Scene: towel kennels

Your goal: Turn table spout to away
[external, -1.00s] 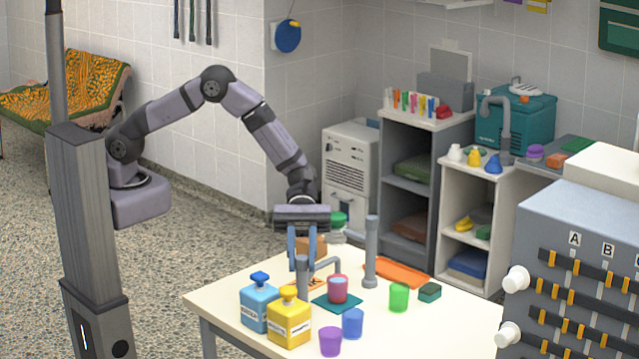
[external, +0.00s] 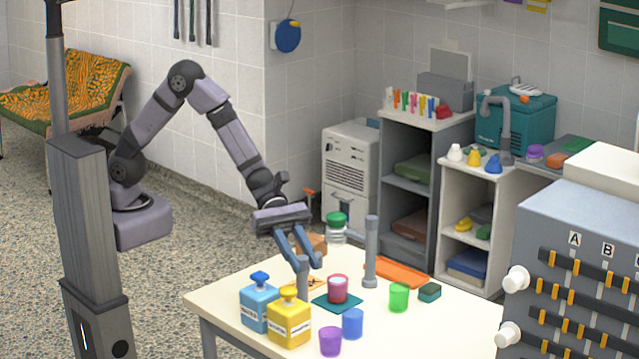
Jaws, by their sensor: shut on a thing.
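The table spout is a grey upright post (external: 303,284) on the cream table, behind the yellow bottle. Its horizontal arm no longer shows on the right over the red cup (external: 338,291); it is largely hidden by my fingers. The red cup stands on a teal mat (external: 337,308). My gripper (external: 308,262) reaches down to the top of the spout from the far left, tilted, with its fingers around the spout's upper part. It is shut on the spout, though the exact contact is hard to see.
A blue bottle (external: 259,308) and a yellow bottle (external: 289,322) stand close in front of the spout. Purple (external: 330,341), blue (external: 352,323) and green (external: 399,297) cups stand to the right. A second grey post (external: 371,258) stands behind the red cup, near an orange tray (external: 405,274).

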